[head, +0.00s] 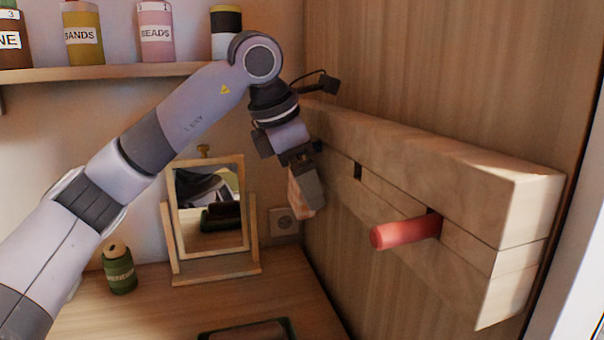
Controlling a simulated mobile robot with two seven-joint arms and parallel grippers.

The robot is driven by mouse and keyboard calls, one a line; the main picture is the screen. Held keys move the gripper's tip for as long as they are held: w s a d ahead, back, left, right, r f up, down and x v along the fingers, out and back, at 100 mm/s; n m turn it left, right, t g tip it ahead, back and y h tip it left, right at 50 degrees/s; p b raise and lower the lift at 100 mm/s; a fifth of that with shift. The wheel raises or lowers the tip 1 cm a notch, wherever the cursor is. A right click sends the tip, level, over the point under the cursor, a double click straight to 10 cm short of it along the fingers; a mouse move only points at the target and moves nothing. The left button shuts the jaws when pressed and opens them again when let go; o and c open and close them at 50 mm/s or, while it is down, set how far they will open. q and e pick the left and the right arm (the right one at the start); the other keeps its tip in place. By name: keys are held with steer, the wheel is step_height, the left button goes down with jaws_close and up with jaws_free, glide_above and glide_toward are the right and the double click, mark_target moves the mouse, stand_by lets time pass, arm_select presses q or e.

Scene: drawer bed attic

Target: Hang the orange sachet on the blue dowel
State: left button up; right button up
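My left arm comes in from the left, and its gripper (304,188) points down in front of the left part of the wooden rail. A tan-orange patch shows beside the grey fingertip; I cannot tell whether it is a held thing or part of the gripper, nor whether the fingers are open or shut. I cannot make out an orange sachet for sure. No blue dowel shows; the gripper covers part of the rail. My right gripper is not in view.
The wooden rail (520,225) on the right wall carries a red dowel (405,232) and has an empty dark slot (357,171). A shelf (120,72) holds several jars.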

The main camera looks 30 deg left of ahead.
arm_select(q)
steer(key=shift+r, duration=0.1)
steer(key=v, duration=0.7)
steer(key=shift+s, duration=0.2)
